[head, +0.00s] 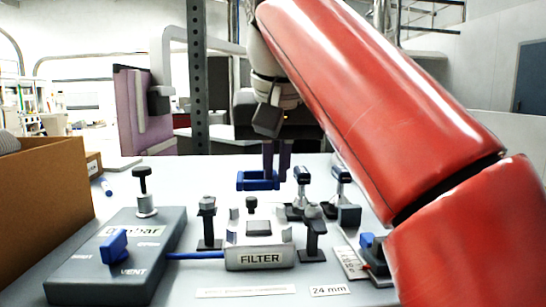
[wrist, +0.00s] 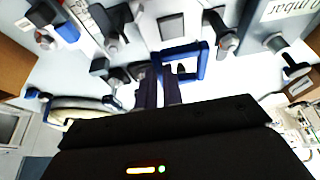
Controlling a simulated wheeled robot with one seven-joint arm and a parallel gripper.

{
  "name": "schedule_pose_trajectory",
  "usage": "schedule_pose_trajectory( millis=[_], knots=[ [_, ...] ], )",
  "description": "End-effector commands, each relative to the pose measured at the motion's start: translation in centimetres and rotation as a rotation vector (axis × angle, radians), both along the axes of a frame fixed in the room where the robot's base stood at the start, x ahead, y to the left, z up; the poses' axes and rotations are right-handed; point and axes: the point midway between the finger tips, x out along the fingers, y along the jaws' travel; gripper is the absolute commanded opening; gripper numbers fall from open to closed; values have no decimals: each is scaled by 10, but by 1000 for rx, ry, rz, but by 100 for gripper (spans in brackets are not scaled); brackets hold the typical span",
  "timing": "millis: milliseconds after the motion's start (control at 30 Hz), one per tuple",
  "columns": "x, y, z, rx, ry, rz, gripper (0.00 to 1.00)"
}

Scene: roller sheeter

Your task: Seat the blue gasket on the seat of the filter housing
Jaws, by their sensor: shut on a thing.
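The blue gasket (head: 257,181) is a square open frame. My gripper (head: 276,174) is shut on it and holds it in the air, behind and above the filter housing (head: 259,258). The housing is a light grey block labelled FILTER, with a dark square on top (head: 258,228) that looks like the seat. In the wrist view the gasket (wrist: 180,50) extends beyond the fingertips of my gripper (wrist: 159,78), which are at its near side. The housing's square top (wrist: 171,27) shows past the gasket, apart from it in the picture. The height gap cannot be judged exactly.
Several black-handled clamps stand around the housing, including left (head: 208,225), right (head: 313,240) and behind (head: 301,190). A grey valve box (head: 110,265) with a blue lever stands left, joined by a blue tube (head: 195,255). A cardboard box (head: 45,195) is far left.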

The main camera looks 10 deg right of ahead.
Motion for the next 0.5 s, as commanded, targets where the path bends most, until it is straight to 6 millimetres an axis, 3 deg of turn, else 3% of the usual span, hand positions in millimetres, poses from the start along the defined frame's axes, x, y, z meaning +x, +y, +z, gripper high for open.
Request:
schedule_pose_trajectory(
  millis=[500],
  knots=[
    [0,0,-45,0,-1,0,0]
  ],
)
